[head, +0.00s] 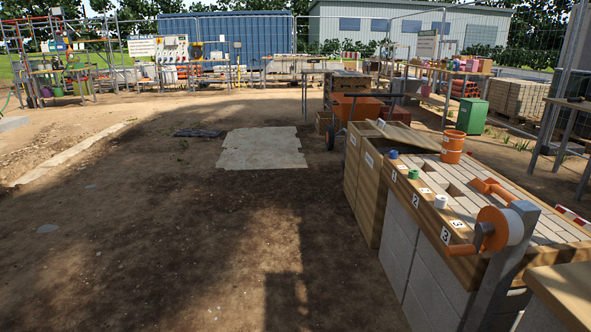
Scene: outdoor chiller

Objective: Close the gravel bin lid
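A wooden bin (368,199) with small pale labels on its front stands right of centre, against the far end of the paved workbench. The labels are too small to read, so I cannot tell for sure that it is the gravel bin. A flat wooden panel (408,134), which looks like a lid, sits at its top and appears tilted. A dark gap shows beside the panel, and I cannot tell exactly how far it stands open. The bin's inside is hidden. My gripper is not in view.
A green bin (472,116) stands behind. The dirt ground (200,235) to the left is open, with a flat pale slab (262,149).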

